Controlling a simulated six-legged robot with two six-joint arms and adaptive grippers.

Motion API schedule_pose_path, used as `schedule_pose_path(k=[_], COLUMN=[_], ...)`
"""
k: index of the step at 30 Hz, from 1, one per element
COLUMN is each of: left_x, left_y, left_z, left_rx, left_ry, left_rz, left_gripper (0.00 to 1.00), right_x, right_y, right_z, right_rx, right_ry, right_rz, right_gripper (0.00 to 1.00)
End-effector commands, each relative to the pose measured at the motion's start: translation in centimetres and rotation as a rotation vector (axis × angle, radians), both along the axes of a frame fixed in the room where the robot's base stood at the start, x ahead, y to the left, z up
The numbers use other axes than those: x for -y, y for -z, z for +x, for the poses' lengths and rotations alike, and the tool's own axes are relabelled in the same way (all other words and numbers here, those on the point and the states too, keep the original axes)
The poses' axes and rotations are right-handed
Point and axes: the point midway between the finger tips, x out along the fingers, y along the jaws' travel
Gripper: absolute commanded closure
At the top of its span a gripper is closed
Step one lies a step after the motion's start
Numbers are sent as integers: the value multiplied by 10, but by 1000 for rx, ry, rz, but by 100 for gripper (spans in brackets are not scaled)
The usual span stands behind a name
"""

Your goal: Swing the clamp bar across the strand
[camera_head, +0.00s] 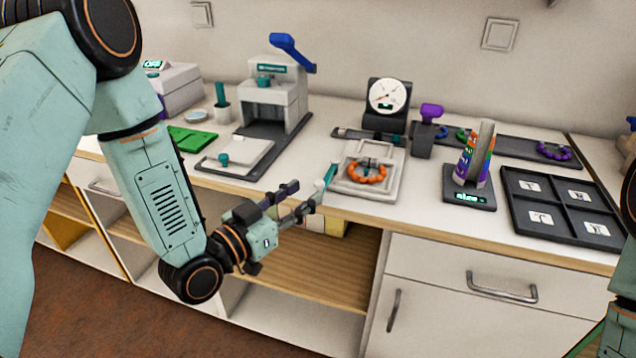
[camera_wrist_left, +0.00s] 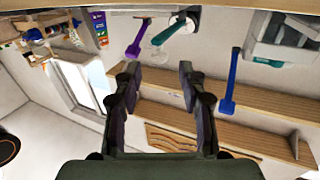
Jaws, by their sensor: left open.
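An orange bead strand (camera_head: 366,173) lies in a ring on a pale board (camera_head: 372,191) near the counter's front edge. A teal bar (camera_head: 331,174), which looks like the clamp bar, sticks out at the board's left side, clear of the strand. My left gripper (camera_head: 305,195) is in front of the counter edge, just left of the board. Its fingers are apart with nothing between them. They also show open and empty in the left wrist view (camera_wrist_left: 157,84). I cannot tell whether a fingertip touches the bar. My right gripper is out of view.
A dial gauge (camera_head: 388,95) stands behind the board. A purple-handled post (camera_head: 425,133) and a rainbow cone (camera_head: 474,157) on a dark base stand to the right, then a dark sorting tray (camera_head: 557,213). A press with a blue lever (camera_head: 283,95) stands behind left.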

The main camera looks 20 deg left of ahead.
Motion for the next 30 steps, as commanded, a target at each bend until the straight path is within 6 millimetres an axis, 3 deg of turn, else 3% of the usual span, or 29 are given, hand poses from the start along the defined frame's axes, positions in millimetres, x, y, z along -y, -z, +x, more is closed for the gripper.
schedule_pose_path(k=[10,22,30], left_x=[19,21,21], left_y=[1,0,0], left_z=[43,54,53], left_rx=[1,-1,-1], left_ry=[5,3,3], left_rz=[2,0,0], left_gripper=[59,59,80], right_x=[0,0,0], right_y=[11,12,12], right_z=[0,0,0], right_rx=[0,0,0], right_ry=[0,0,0], right_rz=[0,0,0], right_gripper=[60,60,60])
